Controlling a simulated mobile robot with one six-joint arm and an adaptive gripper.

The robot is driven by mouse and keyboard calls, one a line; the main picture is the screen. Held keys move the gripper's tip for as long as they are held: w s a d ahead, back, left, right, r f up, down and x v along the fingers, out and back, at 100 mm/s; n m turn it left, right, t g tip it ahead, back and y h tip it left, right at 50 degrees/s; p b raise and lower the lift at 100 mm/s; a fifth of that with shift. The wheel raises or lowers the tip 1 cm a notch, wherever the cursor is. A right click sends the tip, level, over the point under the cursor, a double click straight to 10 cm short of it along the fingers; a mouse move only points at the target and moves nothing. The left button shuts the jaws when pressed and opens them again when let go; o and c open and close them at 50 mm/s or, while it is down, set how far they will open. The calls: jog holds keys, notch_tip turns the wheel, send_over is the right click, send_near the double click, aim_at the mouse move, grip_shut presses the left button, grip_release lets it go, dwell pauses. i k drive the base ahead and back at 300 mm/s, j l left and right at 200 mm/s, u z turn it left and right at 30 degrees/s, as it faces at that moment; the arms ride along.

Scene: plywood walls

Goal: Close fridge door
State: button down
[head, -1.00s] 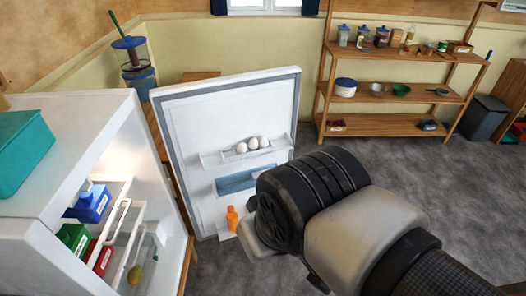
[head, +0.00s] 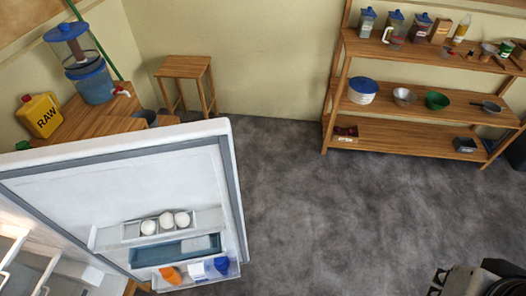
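The fridge door (head: 75,195) stands open in the head view, at the lower left. I see its white inner face with a grey seal around it. Its shelves hold white eggs (head: 166,223), an orange bottle (head: 170,274) and a blue-topped item (head: 221,265). A lit part of the fridge interior (head: 25,262) shows at the lower left corner. Part of my gripper or wrist (head: 475,281) shows at the bottom right edge, well apart from the door with bare floor between. Its fingertips are cut off or unclear, so I cannot tell whether it is open.
Grey floor (head: 300,205) is clear right of the door. A wooden shelf rack (head: 400,140) with jars and bowls stands at the back right. A stool (head: 185,66) stands by the back wall. A wooden counter (head: 70,128) with a dispenser (head: 92,80) and yellow can (head: 40,115) is behind the door.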

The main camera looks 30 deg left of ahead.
aim_at(84, 191)
jog(key=i+u, duration=0.45)
jog(key=i+l+u, duration=0.3)
jog(key=i+u, duration=0.2)
jog(key=i+l+u, duration=0.45)
jog(key=i, duration=0.15)
jog(key=i+u, duration=0.2)
jog(key=u, duration=0.3)
jog(key=i+l+u, duration=0.1)
jog(key=u, duration=0.35)
jog(key=i+l+u, duration=0.2)
jog(key=u, duration=0.3)
jog(key=i+l+u, duration=0.15)
jog(key=u, duration=0.3)
jog(key=l+u, duration=0.3)
jog(key=u, duration=0.2)
jog(key=i+l+u, duration=0.15)
jog(key=u, duration=0.25)
jog(key=i+l+u, duration=0.1)
jog(key=l+u, duration=0.3)
jog(key=i+l+u, duration=0.1)
jog(key=u, duration=0.25)
jog(key=l+u, duration=0.5)
jog(key=u, duration=0.2)
